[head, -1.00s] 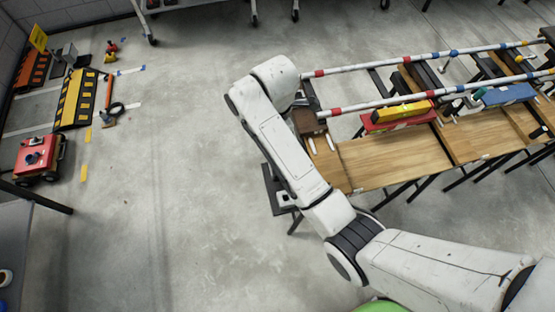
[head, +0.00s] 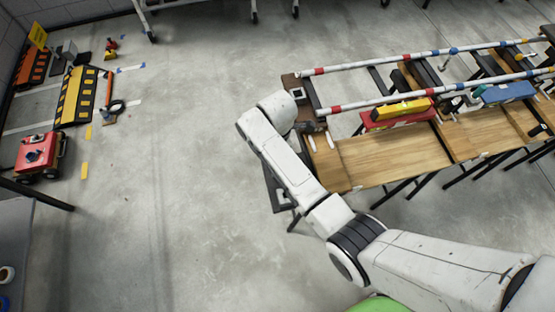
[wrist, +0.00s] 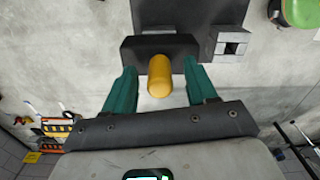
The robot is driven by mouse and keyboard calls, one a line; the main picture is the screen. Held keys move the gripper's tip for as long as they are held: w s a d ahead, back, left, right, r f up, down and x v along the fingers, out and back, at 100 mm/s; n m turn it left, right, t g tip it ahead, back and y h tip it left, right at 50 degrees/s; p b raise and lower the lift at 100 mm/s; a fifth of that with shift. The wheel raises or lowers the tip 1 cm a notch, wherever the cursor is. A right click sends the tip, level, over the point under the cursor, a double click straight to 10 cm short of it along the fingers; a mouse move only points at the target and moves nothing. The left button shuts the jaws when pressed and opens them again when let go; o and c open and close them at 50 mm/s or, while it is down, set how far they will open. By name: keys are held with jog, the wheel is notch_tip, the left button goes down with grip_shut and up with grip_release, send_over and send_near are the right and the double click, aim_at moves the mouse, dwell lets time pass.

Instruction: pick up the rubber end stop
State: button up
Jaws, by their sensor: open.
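What looks like the rubber end stop is a yellow rounded cylinder (wrist: 160,76) standing out from a dark block (wrist: 128,48) in the wrist view. My gripper (wrist: 161,80) is open, its green fingers on either side of the yellow cylinder, with gaps on both sides. The block lies across beyond the fingertips, on or by a dark stand (wrist: 190,12). I cannot tell whether the fingers touch the block. In the head view my arm covers the end stop and most of the stand (head: 270,185).
A grey block with a square hole (wrist: 232,43) is right of the end stop. In the head view, striped rails (head: 400,100) and a wooden plank bench (head: 385,160) lie to the right, with a square-holed piece (head: 298,94) at the rail end.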

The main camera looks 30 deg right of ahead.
grip_shut()
dwell(0.5)
